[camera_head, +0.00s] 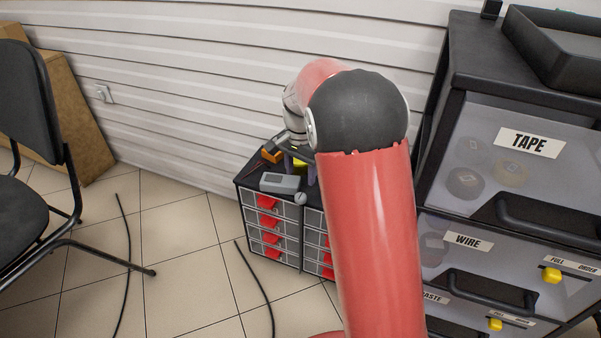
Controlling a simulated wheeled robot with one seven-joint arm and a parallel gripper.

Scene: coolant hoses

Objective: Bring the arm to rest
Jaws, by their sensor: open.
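My red arm rises through the middle of the view and bends at a dark round joint. Beyond it, the pale wrist reaches down to my gripper (298,162), which is small and partly hidden over the top of a low drawer cabinet (272,232). The gripper is open, and I see nothing held in it. A yellow item shows close by it; I cannot tell whether they touch. A grey box-shaped device (280,182) lies on the cabinet's front edge, with an orange item (271,155) behind it.
Black hoses lie on the tiled floor, one at left (128,240) and one before the cabinet (258,282). A black chair (32,110) stands at left. A tall drawer unit (480,60) stands close at right. A slatted wall (200,90) runs behind.

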